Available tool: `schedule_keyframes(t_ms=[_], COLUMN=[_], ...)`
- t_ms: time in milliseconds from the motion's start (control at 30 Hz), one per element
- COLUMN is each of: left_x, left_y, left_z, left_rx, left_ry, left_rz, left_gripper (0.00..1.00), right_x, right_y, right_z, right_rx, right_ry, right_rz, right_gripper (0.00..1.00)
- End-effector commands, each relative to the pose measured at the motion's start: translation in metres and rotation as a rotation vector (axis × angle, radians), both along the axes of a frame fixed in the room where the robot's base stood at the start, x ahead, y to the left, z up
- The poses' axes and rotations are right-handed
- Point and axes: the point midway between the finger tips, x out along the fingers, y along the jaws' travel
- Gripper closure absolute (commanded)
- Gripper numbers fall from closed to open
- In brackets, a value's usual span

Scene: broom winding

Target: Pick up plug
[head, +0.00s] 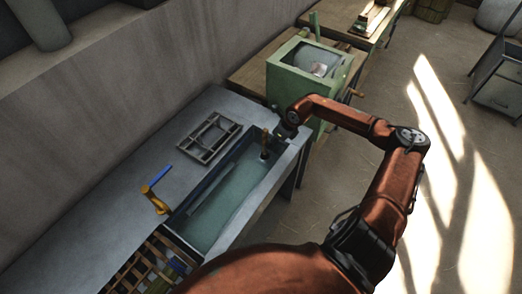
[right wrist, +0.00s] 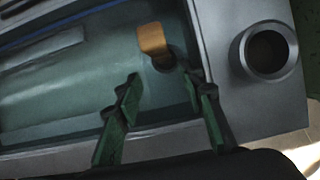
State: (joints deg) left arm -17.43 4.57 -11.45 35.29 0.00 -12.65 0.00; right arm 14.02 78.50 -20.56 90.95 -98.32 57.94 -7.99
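The plug, with an orange-brown wooden handle and a dark base, stands at the far end of the long sink basin. In the head view its handle (head: 265,137) rises from the basin, and in the right wrist view the handle (right wrist: 152,40) shows just beyond my fingers. My right gripper (right wrist: 163,92) is open, with its two green fingers apart and nothing between them. In the head view my right gripper (head: 284,133) is beside the plug, on its right. My left gripper is not in view.
The sink basin (head: 222,202) holds greenish water. A metal rack (head: 209,137) lies on the counter. A round metal cup or socket (right wrist: 267,50) sits near the basin rim. A green box machine (head: 290,85) stands behind.

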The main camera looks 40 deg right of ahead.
Motion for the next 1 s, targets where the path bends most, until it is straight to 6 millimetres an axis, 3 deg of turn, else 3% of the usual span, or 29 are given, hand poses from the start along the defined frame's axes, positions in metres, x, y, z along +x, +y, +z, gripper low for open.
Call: schedule_keyframes(t_ms=[633,1000], left_x=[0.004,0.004], left_y=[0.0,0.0], left_z=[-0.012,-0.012], left_rx=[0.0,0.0], left_ry=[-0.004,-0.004], left_rz=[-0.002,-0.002], left_gripper=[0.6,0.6], right_x=[0.039,0.041], right_y=[0.005,0.004], right_z=[-0.066,-0.071], right_rx=[0.003,-0.001], right_ry=[0.001,0.0], right_rz=[0.003,0.004], right_gripper=[0.64,0.67])
